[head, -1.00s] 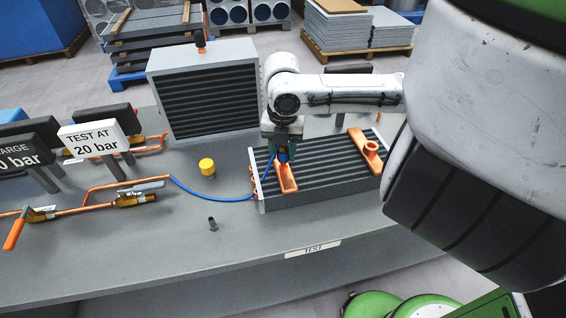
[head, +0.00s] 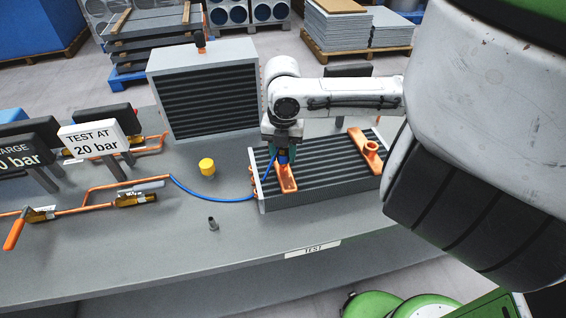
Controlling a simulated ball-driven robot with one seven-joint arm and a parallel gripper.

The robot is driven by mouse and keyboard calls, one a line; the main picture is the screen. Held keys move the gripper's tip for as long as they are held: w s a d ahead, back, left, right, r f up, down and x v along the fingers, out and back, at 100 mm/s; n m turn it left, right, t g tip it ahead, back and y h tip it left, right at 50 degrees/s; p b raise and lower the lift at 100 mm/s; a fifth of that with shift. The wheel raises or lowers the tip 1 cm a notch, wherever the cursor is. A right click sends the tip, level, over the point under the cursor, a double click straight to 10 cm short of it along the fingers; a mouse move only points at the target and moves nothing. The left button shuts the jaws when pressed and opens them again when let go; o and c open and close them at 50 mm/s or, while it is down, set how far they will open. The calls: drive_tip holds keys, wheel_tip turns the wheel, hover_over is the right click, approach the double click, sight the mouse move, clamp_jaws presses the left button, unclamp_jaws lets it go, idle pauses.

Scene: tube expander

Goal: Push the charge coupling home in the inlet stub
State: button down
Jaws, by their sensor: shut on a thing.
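My gripper (head: 283,150) is over the left copper header of the finned coil (head: 325,172) on the bench. It is shut on the charge coupling (head: 283,158), a small blue piece at the end of the blue hose (head: 210,199). The coupling is low at the upper end of the copper header (head: 288,181), where the inlet stub would be. The gripper hides the stub, so I cannot tell how far the coupling sits in it. A second copper header with an open round stub (head: 370,148) is on the coil's right side.
A yellow cap (head: 207,167) and a small dark fitting (head: 213,223) stand on the bench left of the coil. A larger finned unit (head: 203,92) stands behind. Copper pipes with valves (head: 135,199) and a "TEST AT 20 bar" sign (head: 93,139) are at left. The front bench is mostly clear.

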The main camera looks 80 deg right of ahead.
drive_tip(key=shift+f, duration=0.2)
drive_tip(key=shift+c, duration=0.9)
unclamp_jaws()
drive_tip(key=shift+o, duration=0.4)
drive_tip(key=shift+o, duration=0.5)
